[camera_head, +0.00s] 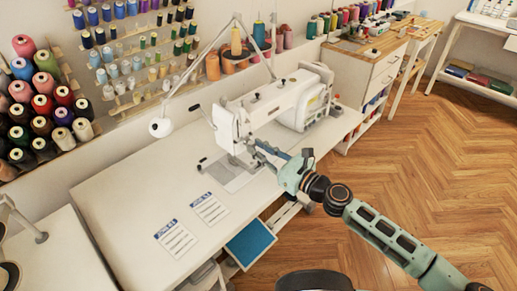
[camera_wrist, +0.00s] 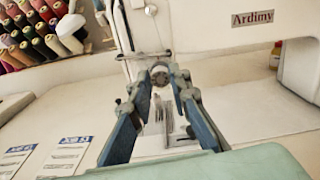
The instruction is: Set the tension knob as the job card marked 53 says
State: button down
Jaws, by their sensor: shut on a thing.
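The white sewing machine (camera_head: 265,108) stands on the white table. In the wrist view, the small round metallic tension knob (camera_wrist: 160,74) is on its front end. My gripper (camera_head: 262,146) reaches the machine's needle end from the right. In the wrist view my gripper's two blue fingers (camera_wrist: 160,80) close in on the knob from both sides, shut on it. Two job cards lie flat on the table: one (camera_head: 209,208) closer to the machine, one (camera_head: 175,239) farther. The closer card (camera_wrist: 63,157) seems to read "JOB 53"; its smaller lines are too small to read.
A lamp (camera_head: 161,127) on a thin arm hangs left of the machine. Thread racks (camera_head: 130,50) and cones (camera_head: 45,105) line the wall. A blue open drawer or tray (camera_head: 250,245) is below the table's front edge. Wooden floor (camera_head: 430,150) is free at right.

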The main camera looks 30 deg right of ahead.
jog(key=shift+n, duration=0.4)
jog(key=shift+f+n+b, duration=0.15)
jog(key=shift+n+b, duration=3.75)
jog(key=shift+n, duration=3.85)
jog(key=shift+f+n+b, duration=0.1)
jog(key=shift+n+b, duration=3.75)
jog(key=shift+n, duration=3.9)
jog(key=c, duration=1.8)
grip_release()
